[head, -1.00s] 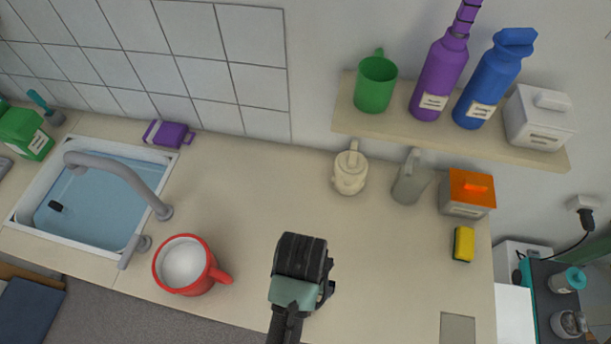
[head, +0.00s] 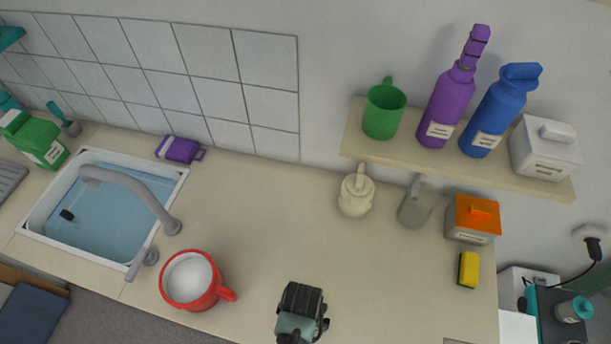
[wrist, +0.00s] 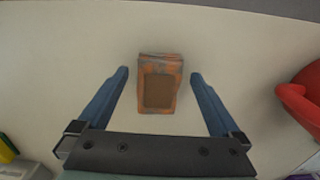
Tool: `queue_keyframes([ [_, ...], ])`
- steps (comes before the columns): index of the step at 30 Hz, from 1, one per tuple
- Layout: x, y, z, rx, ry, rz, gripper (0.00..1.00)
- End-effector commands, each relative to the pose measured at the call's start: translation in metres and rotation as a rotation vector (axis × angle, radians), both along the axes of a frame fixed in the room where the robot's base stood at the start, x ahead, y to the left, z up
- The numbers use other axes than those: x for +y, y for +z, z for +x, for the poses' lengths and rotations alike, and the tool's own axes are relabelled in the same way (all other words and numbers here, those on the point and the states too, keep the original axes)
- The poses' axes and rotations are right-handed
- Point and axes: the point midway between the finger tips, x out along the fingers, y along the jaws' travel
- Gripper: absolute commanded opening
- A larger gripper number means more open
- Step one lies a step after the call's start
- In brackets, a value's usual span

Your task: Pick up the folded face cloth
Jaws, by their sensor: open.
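My gripper (head: 301,312) is low over the front part of the counter in the head view, right of the red mug. In the wrist view my open gripper (wrist: 160,73) has its two blue fingers apart. A small orange rectangular thing with a brown middle and greyish edges (wrist: 159,88) lies on the counter between them, with a gap on both sides. It is the only thing there that may be the folded face cloth; I cannot tell its material. It does not show in the head view, where my gripper and arm cover that area.
The red mug (head: 194,281) stands left of my gripper and shows at right in the wrist view (wrist: 301,102). The sink (head: 105,212) is farther left. A beige pot (head: 356,195), grey jug (head: 414,207), orange-lidded box (head: 472,219) and yellow sponge (head: 469,270) stand right. The counter's middle is clear.

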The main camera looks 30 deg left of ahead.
Motion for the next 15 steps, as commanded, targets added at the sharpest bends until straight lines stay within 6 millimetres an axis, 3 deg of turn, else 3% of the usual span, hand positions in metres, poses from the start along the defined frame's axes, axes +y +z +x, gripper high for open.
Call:
queue_keyframes([
  [4, 0.0000, -0.0124, 0.0007, 0.000, 0.000, 0.000, 1.00],
  [12, 0.0001, -0.0149, 0.0010, -0.002, 0.000, 0.000, 1.00],
  [15, 0.0000, -0.0148, 0.0010, -0.002, 0.000, 0.000, 0.86],
])
